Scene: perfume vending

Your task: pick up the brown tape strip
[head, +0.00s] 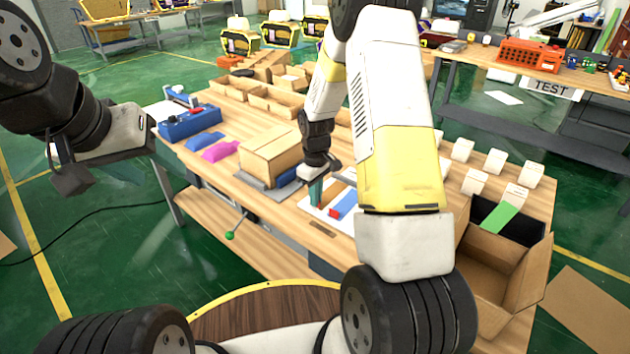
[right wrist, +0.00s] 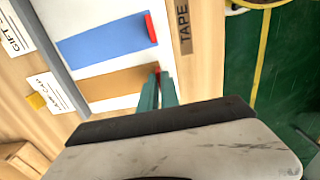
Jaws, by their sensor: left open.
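The brown tape strip (right wrist: 118,82) lies on a white board (right wrist: 90,20) in the right wrist view, below a blue strip (right wrist: 105,38). Both strips have a red end. In the head view the blue strip (head: 344,204) shows, but my right arm and gripper hide most of the brown one. My right gripper (right wrist: 157,78) has its teal fingers close together at the brown strip's red end, which shows between the tips. It also shows in the head view (head: 316,203). My left gripper (head: 72,178) is open and empty, off the table at the left.
A TAPE label (right wrist: 185,28) lies beside the board. A cardboard box (head: 270,157) stands left of the board. An open carton (head: 500,265) is at the table's right, with small white boxes (head: 475,181) behind it. A blue device (head: 188,124) sits at the far left.

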